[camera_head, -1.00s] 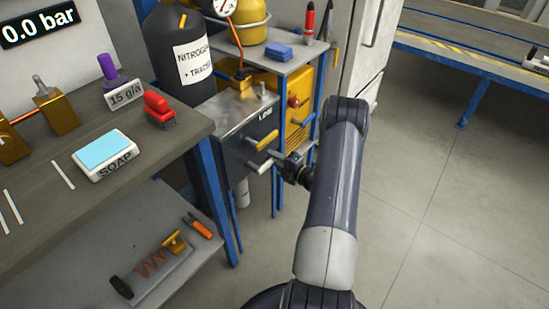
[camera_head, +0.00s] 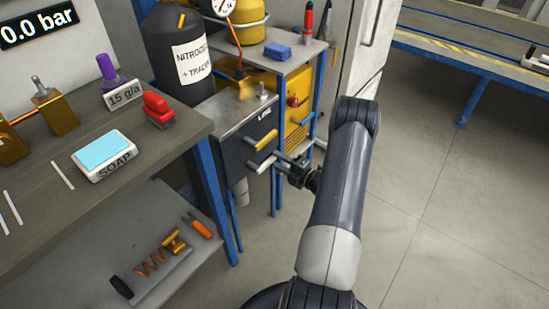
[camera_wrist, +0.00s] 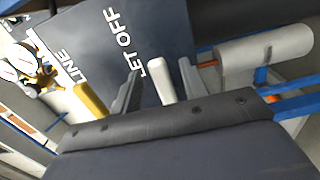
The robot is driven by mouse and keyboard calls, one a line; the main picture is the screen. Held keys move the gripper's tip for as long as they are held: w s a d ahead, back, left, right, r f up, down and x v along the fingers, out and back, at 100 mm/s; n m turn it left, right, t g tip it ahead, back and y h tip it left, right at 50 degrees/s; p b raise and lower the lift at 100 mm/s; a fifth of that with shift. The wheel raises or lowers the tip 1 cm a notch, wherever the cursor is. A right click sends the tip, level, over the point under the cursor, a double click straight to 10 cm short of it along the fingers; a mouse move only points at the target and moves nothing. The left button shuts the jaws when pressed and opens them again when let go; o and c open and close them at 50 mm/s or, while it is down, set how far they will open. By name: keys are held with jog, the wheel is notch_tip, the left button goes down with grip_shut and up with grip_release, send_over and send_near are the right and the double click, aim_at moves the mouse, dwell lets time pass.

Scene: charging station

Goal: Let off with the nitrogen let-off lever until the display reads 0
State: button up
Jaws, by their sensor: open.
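The wall display (camera_head: 38,22) reads 0.0 bar. The white let-off lever (camera_head: 260,166) sticks out from the dark front of the small cabinet, just below the yellow line lever (camera_head: 265,140). My gripper (camera_head: 280,162) is open at the right of the white lever, close to its end. In the wrist view, my grey fingers (camera_wrist: 160,88) reach toward the panel under the LET OFF label, with the white lever (camera_wrist: 162,84) appearing between them. I cannot tell whether they touch it. The yellow line lever (camera_wrist: 90,100) lies outside the fingers at the left.
A workbench (camera_head: 130,165) with a soap box (camera_head: 105,155) is at the left. A blue table post (camera_head: 276,190) stands near my gripper. The floor at the right is clear.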

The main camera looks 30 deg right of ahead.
jog(key=v, duration=0.8)
jog(key=shift+w, duration=0.15)
jog(key=x, duration=1)
jog(key=shift+w+a, duration=0.15)
jog(key=shift+w, duration=0.05)
jog(key=shift+w+r, duration=0.1)
jog(key=shift+r, duration=0.05)
